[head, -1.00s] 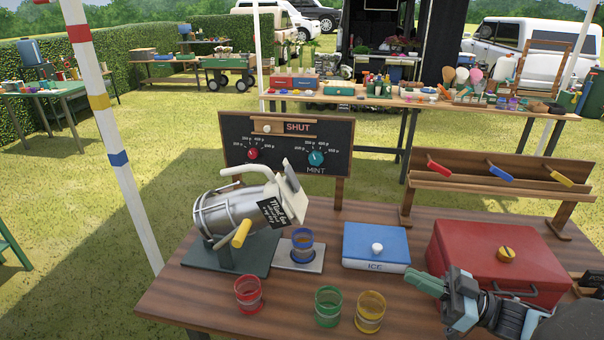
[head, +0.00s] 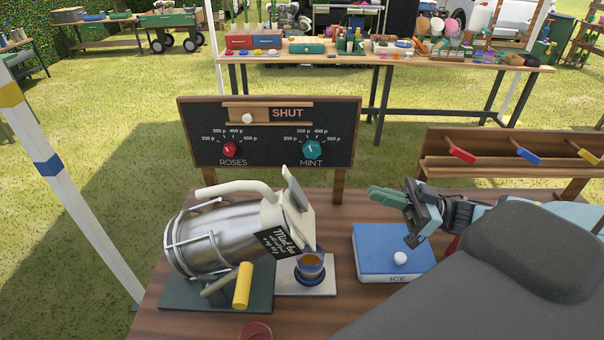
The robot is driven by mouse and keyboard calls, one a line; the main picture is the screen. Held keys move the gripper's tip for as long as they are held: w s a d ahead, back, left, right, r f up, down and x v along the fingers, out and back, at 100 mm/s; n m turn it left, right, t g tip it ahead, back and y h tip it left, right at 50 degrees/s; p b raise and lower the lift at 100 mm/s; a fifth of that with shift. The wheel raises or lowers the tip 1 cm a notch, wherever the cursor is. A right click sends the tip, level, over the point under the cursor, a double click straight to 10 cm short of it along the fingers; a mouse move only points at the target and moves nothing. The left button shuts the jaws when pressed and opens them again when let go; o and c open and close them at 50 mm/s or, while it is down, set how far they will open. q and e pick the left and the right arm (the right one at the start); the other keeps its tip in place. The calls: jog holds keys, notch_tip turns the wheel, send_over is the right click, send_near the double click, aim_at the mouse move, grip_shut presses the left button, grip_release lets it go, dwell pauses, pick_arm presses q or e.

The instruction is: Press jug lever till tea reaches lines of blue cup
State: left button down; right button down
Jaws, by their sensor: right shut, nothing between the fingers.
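The metal tea jug (head: 215,240) lies tilted on its dark stand (head: 185,293), its spout end to the right with a black "Mint tea" label (head: 280,243). Its yellow lever (head: 242,286) hangs at the front. The blue cup (head: 310,270) stands upright on a light plate (head: 318,290) just under the spout end, with brown tea in it; its lines cannot be made out clearly. My right gripper (head: 372,193) is shut and empty, above the back of the ice box, right of the jug and cup and apart from both. My left gripper is out of view.
The blue ice box (head: 370,262) with a white knob is right of the cup. A red cup (head: 255,332) is cut off at the bottom edge. My right arm covers the table's right side. A chalkboard (head: 268,160) stands behind the jug, a tool rack (head: 500,170) behind right.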

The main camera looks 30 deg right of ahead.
aim_at(294, 183)
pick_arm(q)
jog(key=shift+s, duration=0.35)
pick_arm(e)
jog(key=shift+s, duration=0.15)
